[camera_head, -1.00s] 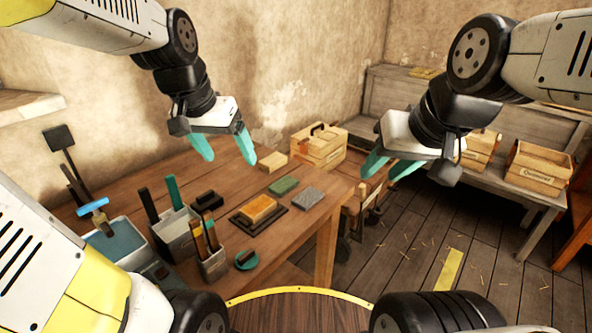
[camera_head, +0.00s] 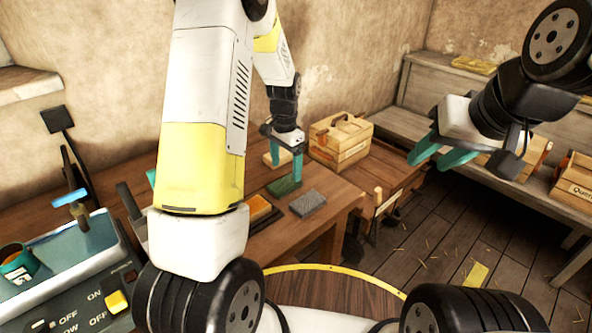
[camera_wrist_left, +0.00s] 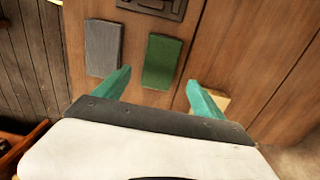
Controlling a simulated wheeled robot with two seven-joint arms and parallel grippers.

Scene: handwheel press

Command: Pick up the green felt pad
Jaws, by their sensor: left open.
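The green felt pad (camera_head: 285,187) lies flat on the wooden table, between a grey pad (camera_head: 307,203) and a pale block. My left gripper (camera_head: 284,168) is open and empty above it, pointing down. In the left wrist view the green pad (camera_wrist_left: 163,60) lies between the two teal fingers (camera_wrist_left: 158,80), apart from both as seen, with its near edge close to the jaws. The height of the fingertips above it is hard to tell. My right gripper (camera_head: 440,150) is in the air at the right, its fingers apart and nothing between them.
An orange-topped block (camera_head: 258,208) sits close by, partly hidden by my left arm. The pale block (camera_head: 278,158) lies behind the pad. A wooden box (camera_head: 342,143) stands at the table's back right. A control box (camera_head: 70,275) is at the left.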

